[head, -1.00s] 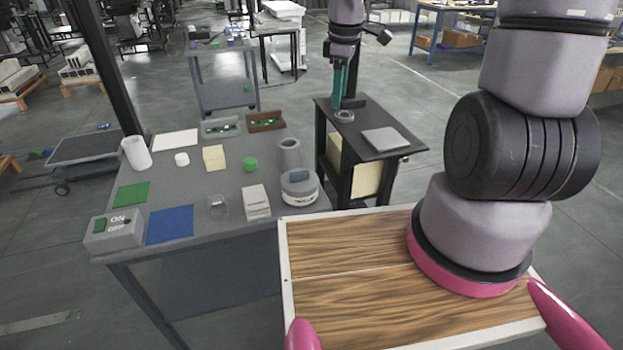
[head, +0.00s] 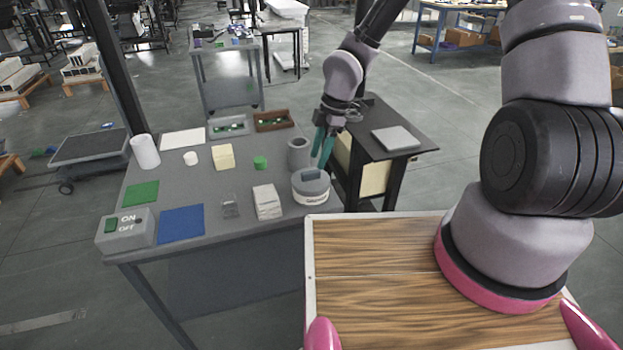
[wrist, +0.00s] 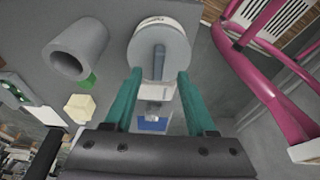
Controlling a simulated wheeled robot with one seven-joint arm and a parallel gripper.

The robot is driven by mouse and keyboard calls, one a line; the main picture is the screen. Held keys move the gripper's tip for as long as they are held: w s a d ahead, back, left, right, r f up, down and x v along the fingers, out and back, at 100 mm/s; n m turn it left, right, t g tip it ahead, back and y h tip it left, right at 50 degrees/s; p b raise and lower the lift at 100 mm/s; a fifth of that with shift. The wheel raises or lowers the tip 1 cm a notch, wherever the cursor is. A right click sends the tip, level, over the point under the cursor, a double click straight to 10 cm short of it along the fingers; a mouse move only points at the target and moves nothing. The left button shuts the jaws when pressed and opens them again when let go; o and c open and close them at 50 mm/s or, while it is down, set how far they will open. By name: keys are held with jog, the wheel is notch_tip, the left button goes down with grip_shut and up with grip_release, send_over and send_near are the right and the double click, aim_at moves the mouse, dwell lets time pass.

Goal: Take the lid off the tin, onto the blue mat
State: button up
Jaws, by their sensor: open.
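The round tin (head: 311,193) stands upright at the near right corner of the grey table. Its grey lid (head: 311,180) is on it, with a blue-grey bar handle on top. In the wrist view the lid (wrist: 176,56) shows beyond my fingertips, its handle between the two finger lines. I cannot tell whether the fingers reach down beside the handle. The blue mat (head: 181,223) lies flat and bare at the table's near left.
A grey hollow cylinder (head: 299,153) stands right behind the tin. A white box stack (head: 266,201) and a small clear holder (head: 230,206) lie between tin and mat. A switch box (head: 125,230) and green mat (head: 141,193) border the blue mat.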

aim_at(311, 172)
jog(key=x, duration=0.5)
jog(key=shift+a+f, duration=0.1)
jog(key=shift+a, duration=0.15)
grip_shut()
